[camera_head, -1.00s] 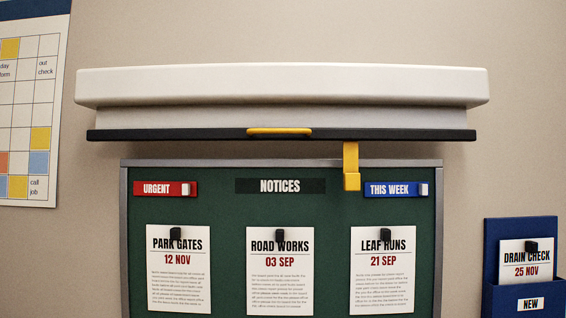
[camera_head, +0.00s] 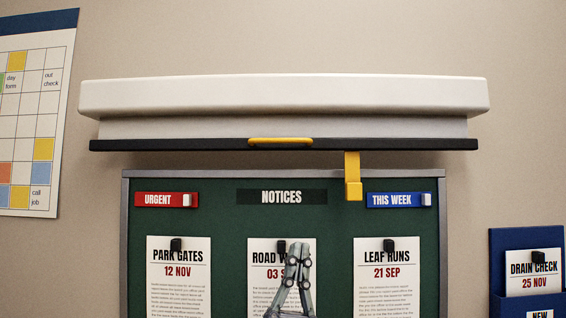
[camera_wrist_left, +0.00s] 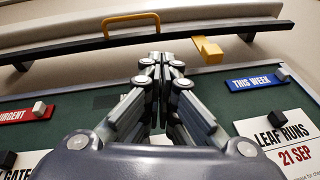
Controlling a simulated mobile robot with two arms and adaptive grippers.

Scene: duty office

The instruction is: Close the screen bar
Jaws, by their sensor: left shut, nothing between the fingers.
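The screen bar (camera_head: 200,144) is a long dark bar along the lower edge of a short length of pale screen (camera_head: 380,127), under a white housing (camera_head: 283,97). A yellow handle (camera_head: 280,140) sits at its middle. In the left wrist view the handle (camera_wrist_left: 131,21) is above and left of my fingertips. My left gripper (camera_head: 299,250) is shut and empty, below the handle, in front of the ROAD WORKS notice. It also shows in the left wrist view (camera_wrist_left: 161,58), pointing up toward the bar and apart from it. My right gripper is in neither view.
A yellow hook (camera_head: 353,178) hangs below the bar, right of the handle. The green notice board (camera_head: 220,220) holds several notices and red and blue labels. A blue holder (camera_head: 507,308) is at lower right. A wall planner (camera_head: 30,110) is at left.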

